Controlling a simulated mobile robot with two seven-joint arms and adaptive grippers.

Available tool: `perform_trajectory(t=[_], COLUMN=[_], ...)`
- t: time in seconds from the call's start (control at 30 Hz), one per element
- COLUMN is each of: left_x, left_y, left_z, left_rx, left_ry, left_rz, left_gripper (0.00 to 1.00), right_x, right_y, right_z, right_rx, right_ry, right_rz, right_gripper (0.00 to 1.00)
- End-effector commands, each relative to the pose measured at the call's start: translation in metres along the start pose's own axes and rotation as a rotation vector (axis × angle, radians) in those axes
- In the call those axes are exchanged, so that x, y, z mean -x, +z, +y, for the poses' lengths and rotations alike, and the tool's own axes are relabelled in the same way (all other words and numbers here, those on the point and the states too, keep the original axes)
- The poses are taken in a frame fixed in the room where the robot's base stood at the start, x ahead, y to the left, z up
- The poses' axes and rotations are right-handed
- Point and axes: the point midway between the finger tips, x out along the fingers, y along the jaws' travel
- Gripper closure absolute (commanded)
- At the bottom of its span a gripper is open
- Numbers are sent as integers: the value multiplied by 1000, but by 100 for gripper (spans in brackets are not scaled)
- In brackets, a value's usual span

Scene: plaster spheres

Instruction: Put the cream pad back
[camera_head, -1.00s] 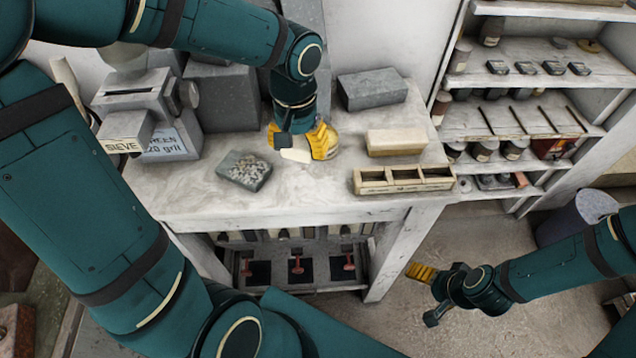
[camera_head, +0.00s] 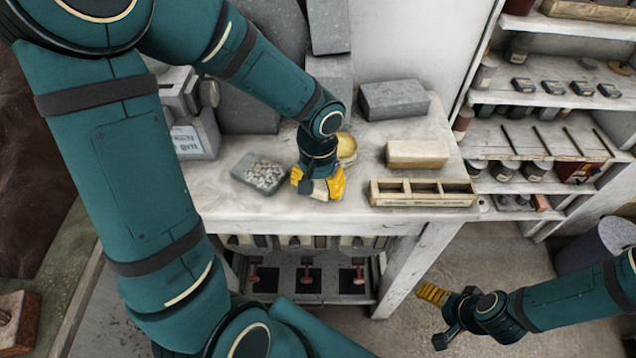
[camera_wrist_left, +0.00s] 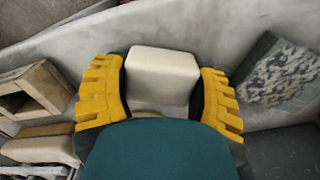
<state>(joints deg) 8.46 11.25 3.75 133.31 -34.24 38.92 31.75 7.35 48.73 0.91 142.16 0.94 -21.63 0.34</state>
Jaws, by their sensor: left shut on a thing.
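The cream pad, a small pale block with rounded edges, is between the yellow fingers of my left gripper (camera_head: 319,185). It shows clearly in the left wrist view (camera_wrist_left: 162,75), with a finger against each side. In the head view only part of the pad (camera_head: 321,189) shows. My left gripper is shut on it over the front part of the worktable (camera_head: 240,206), left of the wooden tray (camera_head: 472,199). Whether the pad touches the tabletop cannot be told. My right gripper (camera_head: 434,317) is empty, its fingers apart, in front of the shelves.
A grey block with a speckled top (camera_head: 261,174) lies left of my left gripper. A round yellowish container (camera_head: 346,147) stands just behind it. A larger cream block (camera_head: 417,153) and a grey block (camera_head: 394,99) lie behind the three-compartment tray. Shelves (camera_head: 514,145) stand at right.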

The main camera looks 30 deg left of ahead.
Motion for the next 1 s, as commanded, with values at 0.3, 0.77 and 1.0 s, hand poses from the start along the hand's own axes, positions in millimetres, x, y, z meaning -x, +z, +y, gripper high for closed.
perform_trajectory(t=[0.3, 0.77, 1.0], left_x=[-3, 0, 31], left_y=[0, 0, -1], left_z=[0, 0, 0], left_rx=[1, 1, 3], left_ry=[0, 0, 0], left_rz=[1, 1, 6], left_gripper=[79, 5, 5], right_x=[-4, -1, 8], right_y=[1, 1, -1], right_z=[1, 0, -3], right_rx=[1, 1, 0], right_ry=[0, 0, -1], right_rz=[-2, -2, 0], right_gripper=[15, 15, 15])
